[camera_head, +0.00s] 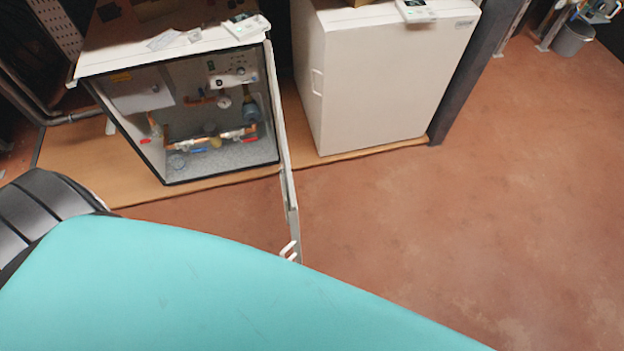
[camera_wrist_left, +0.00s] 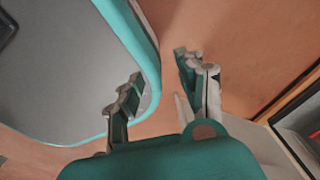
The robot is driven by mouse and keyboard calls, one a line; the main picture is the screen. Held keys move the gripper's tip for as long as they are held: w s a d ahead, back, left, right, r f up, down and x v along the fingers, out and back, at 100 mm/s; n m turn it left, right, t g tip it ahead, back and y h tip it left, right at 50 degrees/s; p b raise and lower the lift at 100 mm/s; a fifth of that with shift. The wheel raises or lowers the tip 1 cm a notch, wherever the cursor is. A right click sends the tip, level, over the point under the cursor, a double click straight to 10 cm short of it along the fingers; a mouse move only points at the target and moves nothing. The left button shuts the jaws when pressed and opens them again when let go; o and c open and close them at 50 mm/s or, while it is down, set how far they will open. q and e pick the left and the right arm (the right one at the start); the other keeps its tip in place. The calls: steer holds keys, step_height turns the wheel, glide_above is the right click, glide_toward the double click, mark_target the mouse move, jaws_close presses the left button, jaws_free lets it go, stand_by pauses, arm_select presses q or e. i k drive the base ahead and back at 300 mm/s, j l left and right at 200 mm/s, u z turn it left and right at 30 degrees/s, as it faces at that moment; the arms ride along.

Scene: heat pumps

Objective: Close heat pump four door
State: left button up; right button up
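An open heat pump (camera_head: 190,115) stands at the upper left in the head view, with pipes, valves and a gauge showing inside. Its door (camera_head: 285,160) is swung out from the cabinet's right side towards me and shows nearly edge-on. A white handle (camera_head: 289,249) shows near the door's lower end, just above my teal base. My left gripper (camera_wrist_left: 160,70) is open and empty in the left wrist view, with floor and part of my base behind its fingers. A corner of a cabinet (camera_wrist_left: 297,140) shows at that view's lower right. Neither gripper shows in the head view.
A second, closed white heat pump (camera_head: 385,80) stands to the right on the same wooden platform (camera_head: 80,165). A dark post (camera_head: 480,70) is beside it. A grey bucket (camera_head: 572,37) is at the far upper right. The reddish floor (camera_head: 460,230) on the right is clear.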

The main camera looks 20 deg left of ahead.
mark_target(291, 216)
steer(key=i+l+u, duration=0.2)
steer(key=u, duration=0.15)
steer(key=i+l+u, duration=0.15)
steer(key=l+u, duration=0.15)
steer(key=i+l+u, duration=0.1)
steer(key=l+u, duration=0.25)
steer(key=u, duration=0.85)
